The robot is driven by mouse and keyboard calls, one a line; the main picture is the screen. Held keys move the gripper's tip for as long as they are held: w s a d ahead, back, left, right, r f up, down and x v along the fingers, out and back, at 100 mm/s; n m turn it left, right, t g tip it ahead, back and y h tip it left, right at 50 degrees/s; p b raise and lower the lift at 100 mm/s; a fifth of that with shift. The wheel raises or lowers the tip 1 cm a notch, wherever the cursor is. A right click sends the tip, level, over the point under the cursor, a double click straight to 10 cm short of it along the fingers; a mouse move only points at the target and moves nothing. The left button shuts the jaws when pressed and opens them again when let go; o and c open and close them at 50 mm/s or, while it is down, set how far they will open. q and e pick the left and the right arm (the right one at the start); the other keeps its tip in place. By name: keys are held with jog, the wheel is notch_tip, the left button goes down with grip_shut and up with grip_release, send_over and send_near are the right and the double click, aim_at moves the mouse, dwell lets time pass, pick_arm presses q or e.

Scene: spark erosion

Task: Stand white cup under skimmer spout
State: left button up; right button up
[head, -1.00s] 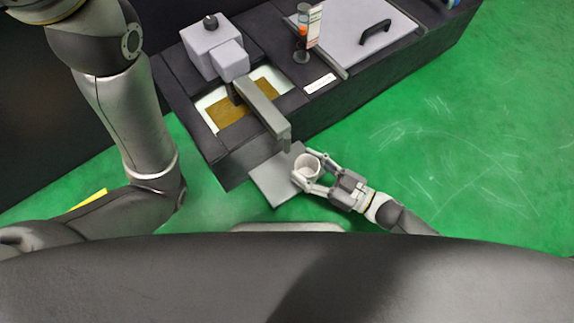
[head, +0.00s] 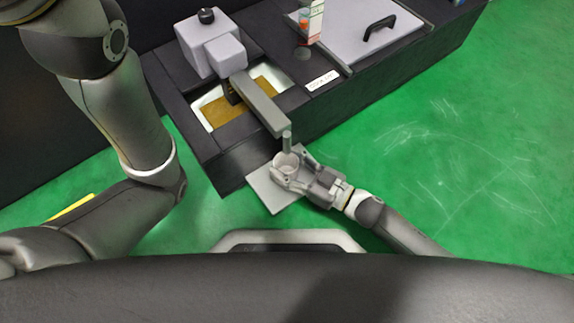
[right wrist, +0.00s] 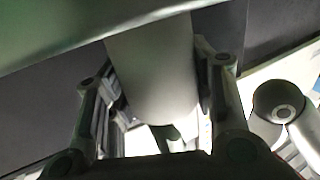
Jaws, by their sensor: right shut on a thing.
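The white cup (head: 286,160) is upright below the skimmer's down-turned spout (head: 287,142), at the end of the grey skimmer arm (head: 262,105). From above, the spout tip overlaps the far side of the cup's mouth. My right gripper (head: 288,175) is shut on the cup from the near right. In the right wrist view, the cup (right wrist: 155,70) fills the space between the two fingers. The grey plate (head: 262,191) lies beneath the cup; I cannot tell whether the cup touches it. My left gripper is not in view; only its arm shows at the left.
The dark machine body (head: 225,165) stands just behind the plate, with an open tank of brown liquid (head: 222,112). A grey lid with a black handle (head: 380,27) and a small carton (head: 316,20) are further back. Green floor (head: 430,150) is clear at the right.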

jog(key=shift+f, duration=0.15)
jog(key=o, duration=1)
jog(key=shift+r, duration=0.25)
jog(key=p+v, duration=0.5)
jog(key=v, duration=0.7)
jog(key=shift+f, duration=0.15)
